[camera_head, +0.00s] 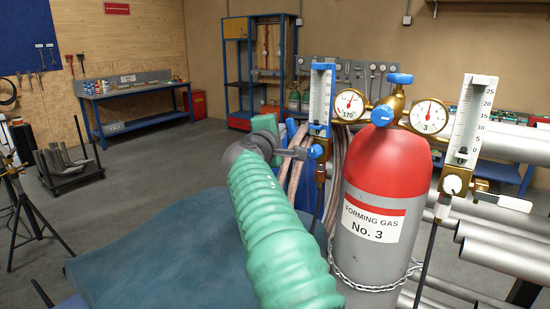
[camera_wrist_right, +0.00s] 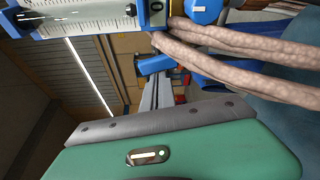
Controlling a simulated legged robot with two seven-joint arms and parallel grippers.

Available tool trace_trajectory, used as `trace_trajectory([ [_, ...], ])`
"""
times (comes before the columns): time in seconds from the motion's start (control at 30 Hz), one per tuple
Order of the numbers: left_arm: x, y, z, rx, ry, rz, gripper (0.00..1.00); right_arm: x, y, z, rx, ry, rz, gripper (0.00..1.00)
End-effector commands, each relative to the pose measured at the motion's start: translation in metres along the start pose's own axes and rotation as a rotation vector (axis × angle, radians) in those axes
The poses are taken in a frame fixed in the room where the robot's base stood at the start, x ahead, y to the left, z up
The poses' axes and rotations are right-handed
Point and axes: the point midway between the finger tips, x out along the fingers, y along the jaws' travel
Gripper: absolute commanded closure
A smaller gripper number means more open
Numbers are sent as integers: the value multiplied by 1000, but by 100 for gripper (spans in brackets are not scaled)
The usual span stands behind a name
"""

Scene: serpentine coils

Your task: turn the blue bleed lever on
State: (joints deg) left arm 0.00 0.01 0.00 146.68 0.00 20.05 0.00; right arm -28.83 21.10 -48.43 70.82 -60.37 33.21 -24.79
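The blue flowmeter (camera_head: 320,95) stands upright left of the cylinder. Its blue bleed lever (camera_head: 315,152) is at the valve below the tube; a blue lever-like part also shows in the right wrist view (camera_wrist_right: 155,64). My right gripper (camera_head: 297,152), on the green arm, has its grey fingers pointing right at this lever, very close to it. I cannot tell whether they touch it. In the right wrist view the fingers (camera_wrist_right: 158,92) look narrow and close together, but the gap between them is unclear. My left gripper is not in view.
The red-topped grey cylinder (camera_head: 385,215) with two gauges stands just right of the lever. A second flowmeter (camera_head: 472,115) with a white lever (camera_head: 510,202) is further right. Hoses (camera_wrist_right: 245,65) hang below the blue valve. Metal pipes (camera_head: 500,255) lie at the right.

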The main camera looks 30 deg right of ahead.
Motion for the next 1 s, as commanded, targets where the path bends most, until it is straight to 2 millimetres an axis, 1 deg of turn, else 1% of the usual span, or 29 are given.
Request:
trace_trajectory([
  [0.03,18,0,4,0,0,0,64,0,-8,3,33,-4,12,100],
  [0.2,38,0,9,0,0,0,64,-2,-4,8,124,-3,44,100],
  [0.3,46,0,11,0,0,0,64,-3,-2,11,162,-3,57,100],
  [0.53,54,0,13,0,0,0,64,-4,2,14,207,-3,73,100],
  [1.0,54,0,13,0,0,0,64,-4,3,15,214,-3,74,100],
])
